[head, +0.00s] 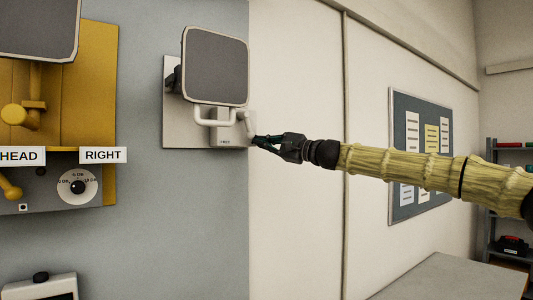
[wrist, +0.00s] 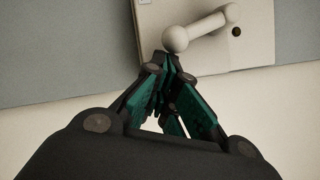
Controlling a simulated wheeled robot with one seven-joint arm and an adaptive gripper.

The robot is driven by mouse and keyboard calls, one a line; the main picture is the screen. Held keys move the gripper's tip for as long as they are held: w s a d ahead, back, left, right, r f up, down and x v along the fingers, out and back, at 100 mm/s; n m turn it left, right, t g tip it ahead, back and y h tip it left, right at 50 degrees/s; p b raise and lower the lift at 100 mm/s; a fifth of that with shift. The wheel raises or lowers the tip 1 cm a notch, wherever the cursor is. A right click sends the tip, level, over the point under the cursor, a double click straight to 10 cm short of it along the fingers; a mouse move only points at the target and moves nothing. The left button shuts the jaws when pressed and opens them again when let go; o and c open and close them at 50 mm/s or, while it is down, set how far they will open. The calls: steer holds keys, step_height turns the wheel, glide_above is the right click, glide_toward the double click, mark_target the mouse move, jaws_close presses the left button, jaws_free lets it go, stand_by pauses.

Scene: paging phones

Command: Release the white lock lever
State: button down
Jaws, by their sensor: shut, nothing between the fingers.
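The white lock lever (head: 247,122) is on the right side of a pale wall plate (head: 180,135), below a dark grey square pad (head: 214,68) with a light rim. In the wrist view the lever (wrist: 207,27) is a short bar with two rounded ends, slanting up to the right. My gripper (head: 256,141) reaches in from the right, just below and right of the lever. In the wrist view my gripper (wrist: 170,62) is shut and empty, with its tips close beneath the lever's lower-left ball end. I cannot tell whether they touch.
A white U-shaped bar (head: 209,122) sits left of the lever. A yellow panel (head: 95,85) with a dial (head: 77,187) and a "RIGHT" label (head: 103,155) is further left. A notice board (head: 420,125) hangs behind my arm. A grey surface (head: 450,278) is at lower right.

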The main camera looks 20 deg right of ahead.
steer(key=a+m+t+b, duration=0.1)
steer(key=m+b, duration=0.1)
steer(key=b, duration=0.3)
steer(key=s+a+f+m+t+b, duration=0.1)
steer(key=a+m+b, duration=0.1)
steer(key=b, duration=0.3)
steer(key=a+m+t+h+b, duration=0.1)
steer(key=a+m+b, duration=0.1)
steer(key=m+b, duration=0.2)
steer(key=shift+s+a+f+b, duration=0.1)
steer(key=shift+s+f+b, duration=0.3)
steer(key=shift+b, duration=0.6)
steer(key=s+d+f+b, duration=0.4)
steer(key=s+d+f, duration=0.1)
steer(key=s+f, duration=0.1)
steer(key=shift+s+d+f+b, duration=0.3)
steer(key=shift+d+f+b, duration=0.1)
steer(key=shift+f, duration=0.5)
steer(key=shift+f, duration=0.1)
